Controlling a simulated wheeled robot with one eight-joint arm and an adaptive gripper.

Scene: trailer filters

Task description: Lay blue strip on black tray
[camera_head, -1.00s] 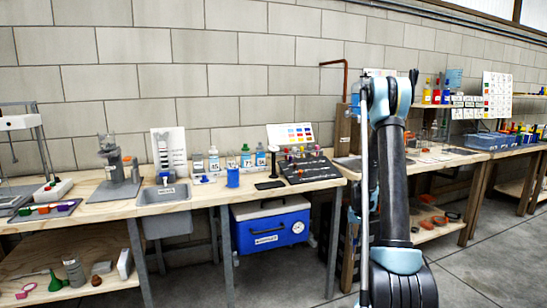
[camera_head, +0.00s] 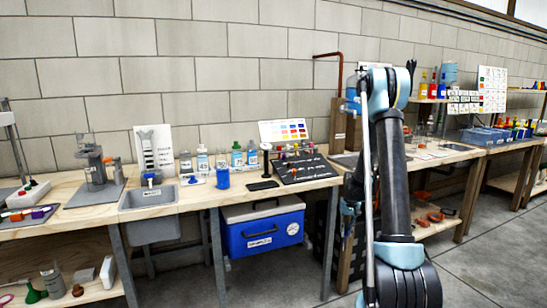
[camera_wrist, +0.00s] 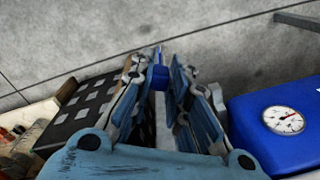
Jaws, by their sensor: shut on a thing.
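In the wrist view my gripper (camera_wrist: 160,68) is shut on a small, slim blue piece, the blue strip (camera_wrist: 160,76), between its fingertips. Most of the strip is hidden by the fingers. In the head view my gripper is mostly hidden behind my arm, with light-blue parts showing low beside the bench's right end. On the bench, a flat black plate (camera_head: 263,185) lies at the front edge, with a dark stand behind it. A larger black slab (camera_head: 308,178) with small pieces on it lies to its right. I cannot tell which is the black tray.
A blue cooler (camera_head: 262,240) with a dial stands under the bench; it is at right in the wrist view (camera_wrist: 285,140). A black crate (camera_wrist: 85,108) is at left there. A blue cup (camera_head: 223,178), bottles (camera_head: 203,160) and a grey sink (camera_head: 148,199) line the bench.

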